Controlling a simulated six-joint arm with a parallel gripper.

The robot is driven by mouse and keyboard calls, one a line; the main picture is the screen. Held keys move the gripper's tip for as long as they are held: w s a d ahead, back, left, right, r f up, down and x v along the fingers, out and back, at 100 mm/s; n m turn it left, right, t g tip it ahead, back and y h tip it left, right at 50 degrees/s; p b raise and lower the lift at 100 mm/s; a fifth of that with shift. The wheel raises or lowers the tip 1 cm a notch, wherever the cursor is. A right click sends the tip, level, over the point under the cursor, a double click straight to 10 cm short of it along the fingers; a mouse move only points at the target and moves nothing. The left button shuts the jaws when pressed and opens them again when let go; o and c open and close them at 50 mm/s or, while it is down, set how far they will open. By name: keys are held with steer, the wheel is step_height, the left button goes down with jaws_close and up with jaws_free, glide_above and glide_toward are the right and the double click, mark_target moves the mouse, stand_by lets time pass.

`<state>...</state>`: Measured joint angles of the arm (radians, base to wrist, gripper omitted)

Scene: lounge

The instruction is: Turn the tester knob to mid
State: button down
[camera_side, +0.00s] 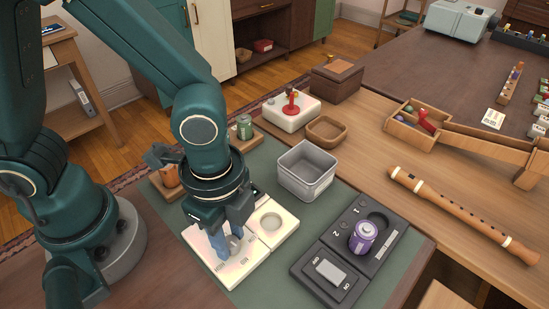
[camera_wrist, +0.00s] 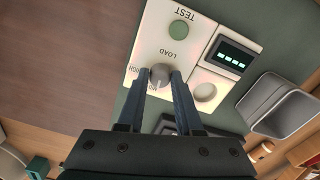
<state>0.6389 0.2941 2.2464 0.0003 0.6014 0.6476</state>
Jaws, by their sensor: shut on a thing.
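The tester (camera_side: 196,239) is a white panel on the green mat, partly hidden by my gripper in the side view. In the wrist view the tester (camera_wrist: 152,40) shows a round green TEST button (camera_wrist: 178,30), a lit display (camera_wrist: 231,56) and a grey knob (camera_wrist: 160,73) under the word LOAD. HIGH is printed left of the knob, and a partly hidden label lies just below it. I cannot tell which mark the knob points to. My gripper (camera_wrist: 160,76) is shut on the knob, one finger on each side. It also shows in the side view (camera_side: 228,246), pointing down.
A black tray (camera_side: 311,262) with a rocker switch (camera_side: 330,271) and a purple battery (camera_side: 363,237) lies right of the tester. A grey metal bin (camera_side: 307,171) stands behind. A green can (camera_side: 244,127), red joystick box (camera_side: 291,112) and wooden flute (camera_side: 460,213) are farther off.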

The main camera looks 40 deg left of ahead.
mark_target(230, 240)
steer(key=shift+m, duration=0.5)
stand_by(0.3)
steer(key=c, duration=0.6)
jaws_free()
steer(key=shift+r, duration=0.1)
steer(key=shift+r, duration=2.5)
